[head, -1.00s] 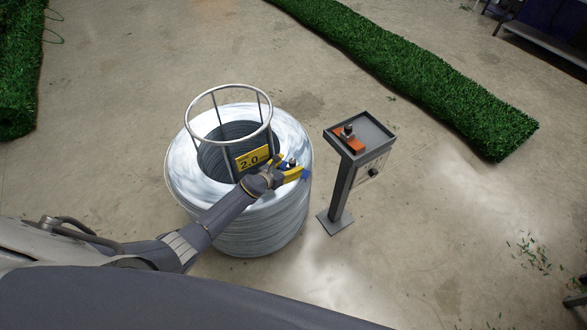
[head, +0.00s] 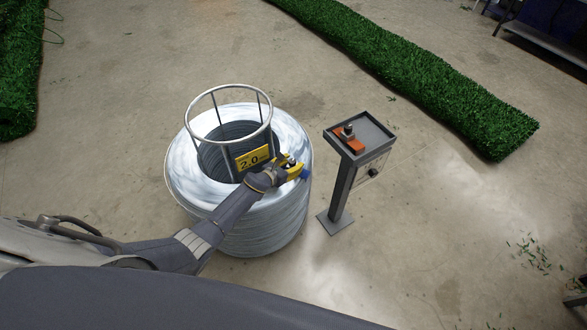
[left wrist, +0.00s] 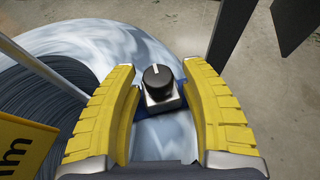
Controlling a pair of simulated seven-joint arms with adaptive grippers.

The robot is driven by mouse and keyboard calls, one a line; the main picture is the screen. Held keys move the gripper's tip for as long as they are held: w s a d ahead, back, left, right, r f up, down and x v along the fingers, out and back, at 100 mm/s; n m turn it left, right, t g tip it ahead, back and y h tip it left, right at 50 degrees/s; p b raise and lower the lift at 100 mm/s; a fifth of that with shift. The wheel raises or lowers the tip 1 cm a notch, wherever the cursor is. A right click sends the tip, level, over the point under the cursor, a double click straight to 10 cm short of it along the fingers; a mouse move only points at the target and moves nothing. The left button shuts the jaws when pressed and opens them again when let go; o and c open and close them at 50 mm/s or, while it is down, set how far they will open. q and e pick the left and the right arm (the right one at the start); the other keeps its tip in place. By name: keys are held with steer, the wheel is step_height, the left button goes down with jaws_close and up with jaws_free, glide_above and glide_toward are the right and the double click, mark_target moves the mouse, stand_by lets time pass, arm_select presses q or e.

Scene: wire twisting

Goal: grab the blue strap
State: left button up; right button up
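The blue strap (head: 306,173) shows as a small patch on the right of the wire coil, just past my left gripper (head: 292,166). In the left wrist view, bits of the blue strap (left wrist: 138,112) show around a silver block with a black knob (left wrist: 158,80). My left gripper (left wrist: 160,66) has its yellow fingers apart, one on each side of the knob and block. I cannot tell whether either finger touches the strap. Most of the strap is hidden under the block. My right gripper is not in view.
The wire coil (head: 265,225) stands on the floor with a wire ring frame (head: 229,87) and a yellow "2.0" tag (head: 252,158). A grey stand (head: 340,190) with an orange tool (head: 350,144) is to the right. Green turf rolls (head: 420,80) lie beyond.

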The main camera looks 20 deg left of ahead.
arm_select(q)
jaws_close()
steer(key=shift+r, duration=0.15)
stand_by(0.4)
